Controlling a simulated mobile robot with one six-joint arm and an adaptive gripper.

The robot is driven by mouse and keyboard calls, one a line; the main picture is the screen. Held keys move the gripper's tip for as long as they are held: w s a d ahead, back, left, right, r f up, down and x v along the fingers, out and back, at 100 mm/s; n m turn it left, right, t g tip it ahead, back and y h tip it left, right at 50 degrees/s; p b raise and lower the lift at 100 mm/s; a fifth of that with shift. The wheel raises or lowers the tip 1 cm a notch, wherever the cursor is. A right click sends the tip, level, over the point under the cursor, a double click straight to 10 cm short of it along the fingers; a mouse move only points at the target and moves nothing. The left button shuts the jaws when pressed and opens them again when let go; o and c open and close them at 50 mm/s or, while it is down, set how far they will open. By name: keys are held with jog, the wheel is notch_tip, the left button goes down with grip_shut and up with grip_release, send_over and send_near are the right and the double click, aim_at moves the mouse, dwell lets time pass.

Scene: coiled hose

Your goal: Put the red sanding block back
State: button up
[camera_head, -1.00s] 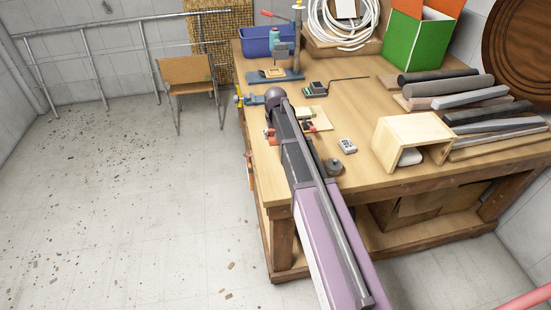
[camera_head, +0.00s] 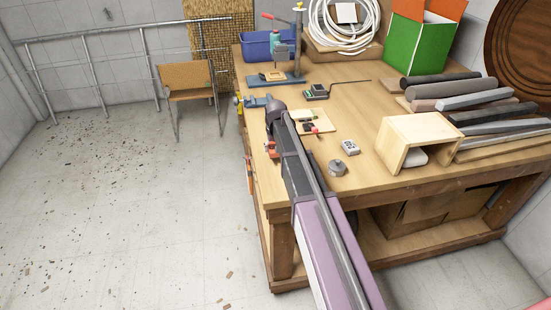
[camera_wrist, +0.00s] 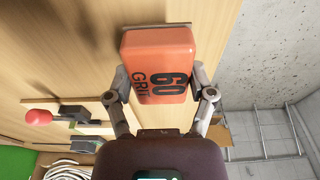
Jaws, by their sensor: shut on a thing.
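The red sanding block (camera_wrist: 158,58), orange-red with "60 GRIT" in black, sits between the fingers of my gripper (camera_wrist: 160,75) in the wrist view. Both fingers press on its sides, one left and one right. A pale wooden surface fills the left and middle behind it, with a soft shadow near the block's far end. I cannot tell whether the block touches the wood.
The workbench (camera_head: 365,95) holds a small board (camera_head: 318,118) with little items, a grey round part (camera_head: 337,168), a white device (camera_head: 350,147), an open wooden box (camera_head: 410,135) and a drill press (camera_head: 282,58). Floor at left is open.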

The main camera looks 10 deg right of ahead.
aim_at(275, 160)
jog(key=shift+f, duration=0.1)
dwell(0.3)
jog(key=shift+f+b, duration=1.8)
jog(key=shift+b, duration=0.1)
jog(key=shift+f, duration=0.15)
jog(key=o, duration=1)
jog(key=shift+c, duration=0.2)
jog(key=r+p, duration=0.4)
jog(key=s+r+p, duration=0.1)
jog(key=r+p, duration=0.3)
jog(key=s+r+p, duration=0.1)
jog(key=r+p, duration=0.3)
jog(key=shift+r, duration=0.15)
